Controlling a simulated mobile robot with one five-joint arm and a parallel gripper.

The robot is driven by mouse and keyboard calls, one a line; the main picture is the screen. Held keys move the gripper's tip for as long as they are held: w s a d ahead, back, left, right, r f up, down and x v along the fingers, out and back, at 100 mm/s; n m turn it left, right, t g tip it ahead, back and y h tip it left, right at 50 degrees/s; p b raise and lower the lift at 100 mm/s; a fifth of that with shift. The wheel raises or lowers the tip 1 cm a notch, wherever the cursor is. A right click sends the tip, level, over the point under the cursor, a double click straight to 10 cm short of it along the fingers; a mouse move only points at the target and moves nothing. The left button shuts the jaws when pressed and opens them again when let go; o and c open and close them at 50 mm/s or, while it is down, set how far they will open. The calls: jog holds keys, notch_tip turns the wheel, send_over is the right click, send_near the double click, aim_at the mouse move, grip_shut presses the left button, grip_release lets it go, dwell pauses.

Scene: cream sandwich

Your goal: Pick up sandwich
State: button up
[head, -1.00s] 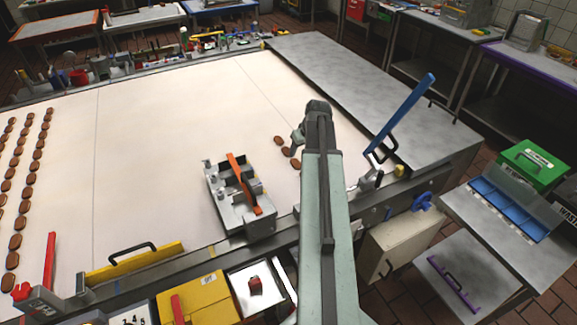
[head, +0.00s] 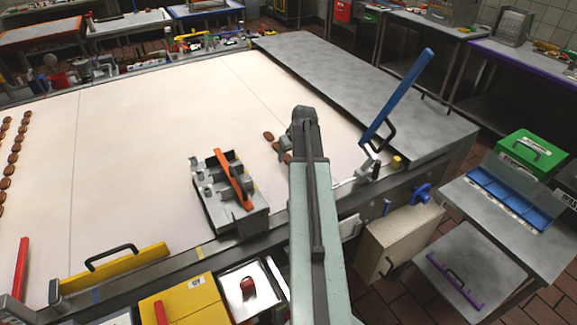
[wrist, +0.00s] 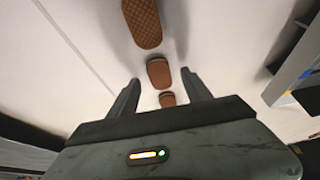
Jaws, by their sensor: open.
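Several brown oval cream sandwiches lie on the pale belt table. In the wrist view a large sandwich (wrist: 142,22) is at the top, a second sandwich (wrist: 159,72) lies between my fingertips in the picture, and a third sandwich (wrist: 167,99) is nearer the palm. My gripper (wrist: 160,77) is open and empty, with one finger on each side of the row. Its height above them is hard to tell. In the head view a sandwich (head: 268,135) shows just left of my arm's end; others there are partly hidden by the arm.
More sandwiches (head: 12,157) stand in a row at the far left. A grey metal fixture with an orange bar (head: 234,180) sits on the near edge, left of my arm. A blue lever (head: 402,95) rises to the right. The middle of the belt table (head: 150,140) is clear.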

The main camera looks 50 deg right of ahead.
jog(key=shift+x, duration=0.8)
jog(key=shift+s+r, duration=0.1)
jog(key=shift+r, duration=0.1)
grip_shut()
jog(key=shift+r+p, duration=0.5)
jog(key=shift+p, duration=0.05)
notch_tip(320, 180, up, 3)
jog(key=p, duration=0.3)
jog(key=shift+r, duration=0.2)
jog(key=s, duration=0.5)
jog(key=s+a, duration=0.1)
jog(key=s, duration=0.4)
jog(key=s+p, duration=0.1)
jog(key=s, duration=0.5)
jog(key=shift+a+r, duration=0.2)
jog(key=shift+r, duration=0.1)
